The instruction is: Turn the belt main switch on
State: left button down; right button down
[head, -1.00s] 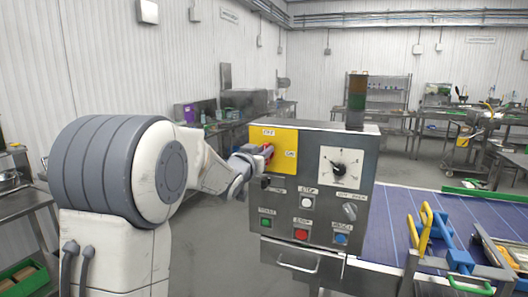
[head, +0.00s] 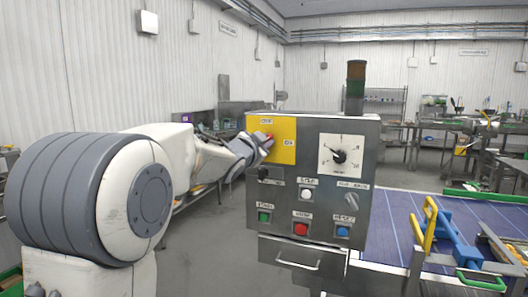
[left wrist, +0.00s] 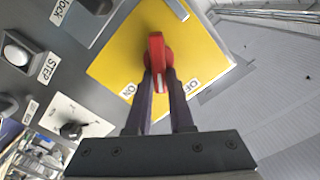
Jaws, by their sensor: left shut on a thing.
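The belt main switch is a red rotary handle (left wrist: 156,62) on a yellow plate (left wrist: 110,62) with ON and OFF labels. In the left wrist view my left gripper (left wrist: 158,88) is shut on the handle, one dark finger on each side. The handle points toward the gripper, between the two labels. In the head view the yellow plate (head: 286,152) is at the upper left of the grey control panel (head: 270,187). My left gripper (head: 264,142) reaches it from the left and hides most of the handle. My right gripper is not in view.
Below the plate the panel carries a black knob, a white button (head: 305,195), a green button (head: 264,217), a red button (head: 301,229) and a blue button (head: 342,232). A dial (head: 341,156) is to the right. The blue belt (head: 390,225) runs right of the panel.

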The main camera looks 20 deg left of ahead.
pick_arm(q)
jog(key=shift+d+f+m+b, duration=0.1)
jog(key=shift+f+m+b, duration=0.15)
jog(key=shift+m+b, duration=1.1)
jog(key=shift+d+f+m+b, duration=0.15)
jog(key=shift+m+b, duration=0.5)
jog(key=shift+m, duration=1.35)
jog(key=shift+d+f+m+b, duration=0.1)
jog(key=shift+f+m+b, duration=0.2)
jog(key=shift+m+b, duration=1.05)
jog(key=shift+m+p, duration=0.3)
jog(key=shift+m, duration=0.2)
jog(key=c, duration=0.8)
grip_release()
jog(key=shift+s, duration=0.15)
jog(key=s, duration=1)
jog(key=shift+a, duration=0.25)
